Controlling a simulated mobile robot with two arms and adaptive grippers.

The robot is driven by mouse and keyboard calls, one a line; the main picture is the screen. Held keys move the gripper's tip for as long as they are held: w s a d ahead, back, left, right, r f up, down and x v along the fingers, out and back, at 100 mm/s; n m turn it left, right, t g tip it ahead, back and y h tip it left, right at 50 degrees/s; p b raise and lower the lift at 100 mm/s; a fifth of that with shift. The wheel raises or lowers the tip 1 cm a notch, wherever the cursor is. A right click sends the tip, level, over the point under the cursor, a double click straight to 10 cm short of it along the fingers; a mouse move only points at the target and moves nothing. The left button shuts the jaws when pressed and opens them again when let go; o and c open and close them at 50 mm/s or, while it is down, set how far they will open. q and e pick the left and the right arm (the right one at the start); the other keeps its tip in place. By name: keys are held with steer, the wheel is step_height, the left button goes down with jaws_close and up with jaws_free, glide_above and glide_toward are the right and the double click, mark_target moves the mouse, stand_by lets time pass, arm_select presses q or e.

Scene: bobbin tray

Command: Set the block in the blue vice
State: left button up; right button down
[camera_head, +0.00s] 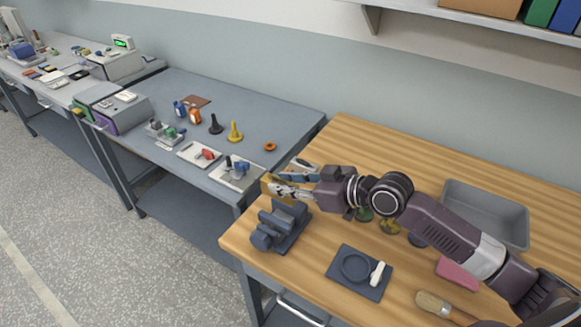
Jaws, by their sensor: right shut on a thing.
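The blue vice (282,225) is a dark blue-grey clamp standing at the left corner of the wooden table. My right gripper (276,187) reaches in from the right and is shut on a brass-yellow block (268,185). It holds the block above and just behind the vice in this view. The fingers hide part of the block, and I cannot tell how large the gap to the vice is. My left gripper is not in view.
On the wooden table (310,245) are a dark mat (343,285) with a ring and a white piece, a brush (440,307), a pink pad (458,273) and a grey tray (520,232). Several small discs lie under my arm. A grey bench (270,116) with fixtures adjoins at left.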

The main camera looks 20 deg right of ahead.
steer(key=shift+w+r, duration=0.1)
steer(key=shift+d+f+b, duration=0.15)
steer(key=shift+f+b, duration=0.3)
steer(key=shift+b, duration=0.1)
steer(key=shift+f+b, duration=1.15)
steer(key=shift+f, duration=0.2)
arm_select(q)
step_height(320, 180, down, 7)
steer(key=b, duration=0.3)
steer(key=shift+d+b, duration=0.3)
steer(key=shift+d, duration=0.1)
arm_select(e)
steer(key=shift+f, duration=2.3)
